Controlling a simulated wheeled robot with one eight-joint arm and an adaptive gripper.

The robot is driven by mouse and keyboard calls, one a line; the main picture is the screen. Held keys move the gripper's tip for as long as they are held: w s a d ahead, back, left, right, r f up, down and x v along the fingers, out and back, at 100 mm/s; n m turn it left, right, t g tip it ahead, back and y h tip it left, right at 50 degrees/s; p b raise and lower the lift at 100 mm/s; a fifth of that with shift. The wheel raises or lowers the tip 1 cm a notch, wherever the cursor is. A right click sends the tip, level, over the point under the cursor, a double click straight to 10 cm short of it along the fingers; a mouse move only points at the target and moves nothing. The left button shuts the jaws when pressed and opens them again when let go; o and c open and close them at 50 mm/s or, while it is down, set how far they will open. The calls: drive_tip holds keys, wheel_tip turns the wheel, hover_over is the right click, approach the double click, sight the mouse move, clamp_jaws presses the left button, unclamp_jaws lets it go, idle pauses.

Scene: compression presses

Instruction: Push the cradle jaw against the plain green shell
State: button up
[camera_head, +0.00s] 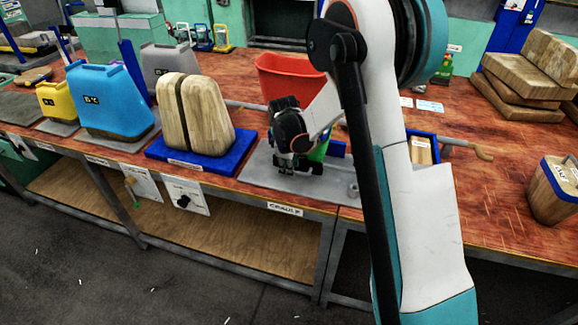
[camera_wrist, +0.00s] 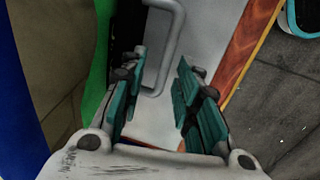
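A green shell (camera_head: 320,150) stands at the cradle station, mostly hidden behind my arm in the head view. In the wrist view a green surface (camera_wrist: 103,50) runs along the left of my gripper. My gripper (camera_head: 292,160) is low over the grey plate (camera_head: 255,174), above the "CRADLE" label. In the wrist view my gripper (camera_wrist: 160,62) is open, with teal fingers apart. A grey U-shaped bar handle (camera_wrist: 174,45) shows between and beyond the fingertips; I cannot tell whether they touch it. A blue-edged wooden block (camera_head: 422,152) sits right of my arm; I cannot tell whether it is the cradle jaw.
A red bin (camera_head: 283,76) stands behind my gripper. A split wooden form (camera_head: 196,112) on a blue base and a blue shell (camera_head: 105,98) are to the left. A crank handle (camera_head: 478,150) sticks out at right. The bench's front edge is close to my gripper.

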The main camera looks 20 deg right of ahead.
wheel_tip(320, 180, up, 12)
drive_tip(key=s+a, duration=0.1)
drive_tip(key=s, duration=0.1)
drive_tip(key=shift+a, duration=0.15)
drive_tip(key=shift+f, duration=0.1)
idle(0.4)
